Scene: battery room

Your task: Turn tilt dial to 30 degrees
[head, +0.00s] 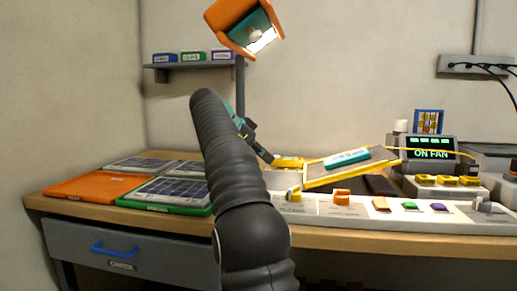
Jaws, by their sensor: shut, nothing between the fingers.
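My gripper (268,156) shows past my dark arm, its fingers together and empty, pointing down to the right. Its tip is close to a small yellow part (289,162) at the left of a tilted board; I cannot tell whether they touch. The board (318,172) has yellow edges and carries a teal block (347,159). In front runs a pale control strip (318,208) with a yellow knob (294,193) and an orange knob (342,198). Its labels are too small to read, so I cannot tell which part is the tilt dial or its angle.
An orange-hooded lamp (247,27) hangs above. Solar panels (165,192) and an orange panel (95,188) cover the left of the desk. A screen reading "ON FAN" (428,148) stands at the right. A shelf (200,67) with small boxes is on the back wall.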

